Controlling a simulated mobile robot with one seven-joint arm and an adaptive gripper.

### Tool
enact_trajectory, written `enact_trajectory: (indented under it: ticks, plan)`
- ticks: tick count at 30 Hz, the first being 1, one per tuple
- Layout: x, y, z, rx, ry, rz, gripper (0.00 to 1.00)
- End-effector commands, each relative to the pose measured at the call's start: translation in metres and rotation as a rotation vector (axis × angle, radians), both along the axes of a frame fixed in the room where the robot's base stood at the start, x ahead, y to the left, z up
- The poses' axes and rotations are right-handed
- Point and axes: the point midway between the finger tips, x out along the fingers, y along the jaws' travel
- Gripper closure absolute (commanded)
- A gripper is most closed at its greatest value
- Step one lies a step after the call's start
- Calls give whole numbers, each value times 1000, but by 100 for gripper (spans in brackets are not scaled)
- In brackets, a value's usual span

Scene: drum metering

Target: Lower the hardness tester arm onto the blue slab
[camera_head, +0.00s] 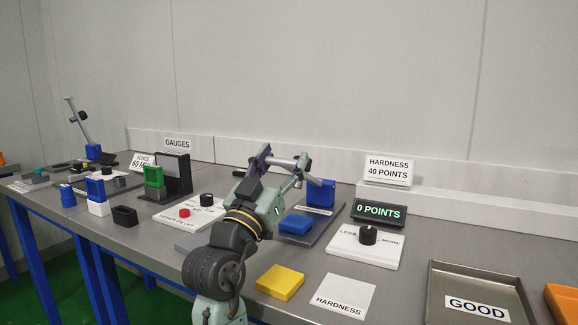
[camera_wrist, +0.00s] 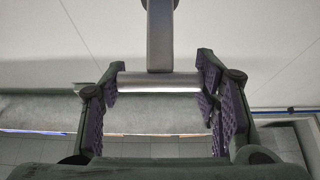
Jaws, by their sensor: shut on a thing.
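The hardness tester has a blue post (camera_head: 320,192) at the back of a dark base plate. The blue slab (camera_head: 296,223) lies flat on that plate, in front of the post. My gripper (camera_head: 283,162) is above and behind the slab in the head view. In the wrist view my gripper (camera_wrist: 160,95) has its purple pads at both ends of the silver crossbar (camera_wrist: 160,82) of the tester arm (camera_wrist: 160,35), shut on it. The tester arm is held raised, apart from the slab; my arm partly hides it in the head view.
A display (camera_head: 379,212) reads 0 POINTS, behind a white box with a black knob (camera_head: 368,235). A yellow slab (camera_head: 280,282) and a white HARDNESS card (camera_head: 343,296) lie in front. The GOOD tray (camera_head: 433,290) is at right. Gauges and blocks stand left.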

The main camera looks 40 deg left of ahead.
Motion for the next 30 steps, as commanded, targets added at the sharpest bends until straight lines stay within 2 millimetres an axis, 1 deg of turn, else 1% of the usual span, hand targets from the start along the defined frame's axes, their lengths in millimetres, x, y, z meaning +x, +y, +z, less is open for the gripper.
enact_trajectory:
  ticks: [1, 7, 12, 25, 26, 30]
  plan:
    - [-2, -1, -13, 0, -10, -2, 94]
    - [-9, -2, -26, 0, -3, -1, 94]
    - [-11, -3, -30, -1, -1, -2, 94]
    - [-10, -3, -31, -3, 1, -2, 94]
    - [-10, -3, -31, -3, 1, -2, 42]
    - [-11, -3, -30, -2, -1, -2, 33]
